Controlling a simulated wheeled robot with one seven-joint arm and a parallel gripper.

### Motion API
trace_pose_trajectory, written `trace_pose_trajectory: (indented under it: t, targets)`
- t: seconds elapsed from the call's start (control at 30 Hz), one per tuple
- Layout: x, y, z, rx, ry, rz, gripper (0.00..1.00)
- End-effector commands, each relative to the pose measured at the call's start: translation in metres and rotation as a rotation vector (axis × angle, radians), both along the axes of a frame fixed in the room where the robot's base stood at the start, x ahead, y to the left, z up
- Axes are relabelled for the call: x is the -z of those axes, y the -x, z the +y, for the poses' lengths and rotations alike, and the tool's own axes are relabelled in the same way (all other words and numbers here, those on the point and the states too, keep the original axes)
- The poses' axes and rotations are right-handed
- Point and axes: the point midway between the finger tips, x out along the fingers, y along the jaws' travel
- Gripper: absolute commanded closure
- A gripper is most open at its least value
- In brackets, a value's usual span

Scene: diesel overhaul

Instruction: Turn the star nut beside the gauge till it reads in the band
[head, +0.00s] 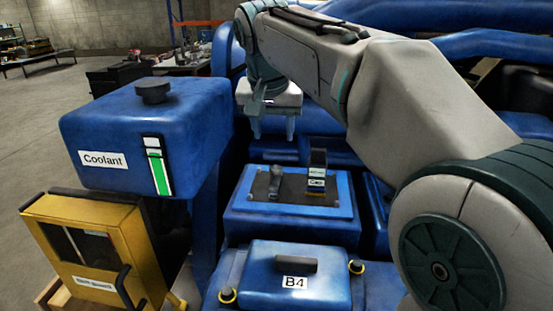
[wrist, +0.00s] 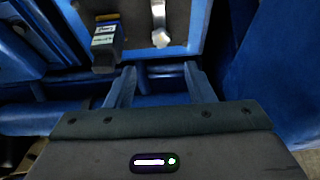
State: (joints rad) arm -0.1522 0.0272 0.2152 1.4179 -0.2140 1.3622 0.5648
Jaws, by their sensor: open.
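A small dark upright block with white labels, which looks like the gauge (head: 317,178), stands on a dark plate atop a blue box. Its reading is too small to make out. A grey upright fitting, possibly the star nut (head: 275,183), stands left of it on the same plate. In the wrist view the labelled block (wrist: 107,42) is at upper left, and the grey fitting (wrist: 160,24) has a pale faceted end. My gripper (head: 272,130) is open and empty, above and behind the plate. Its two fingers (wrist: 159,75) show apart in the wrist view, clear of both parts.
A blue cover marked B4 (head: 300,262) with a handle lies in front of the plate. A blue coolant tank (head: 120,130) and a yellow case (head: 90,245) stand at left. Blue pipes (head: 450,50) run behind my arm.

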Motion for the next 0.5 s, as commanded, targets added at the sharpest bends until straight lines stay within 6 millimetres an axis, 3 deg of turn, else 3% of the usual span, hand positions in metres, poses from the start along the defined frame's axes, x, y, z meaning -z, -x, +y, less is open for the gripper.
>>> trace_pose_trajectory:
  t: [0.3, 0.5]
  targets:
    - [0.063, -0.026, -0.006, 0.001, 0.002, 0.006, 0.51]
    - [0.092, -0.038, -0.009, 0.003, 0.000, 0.004, 0.51]
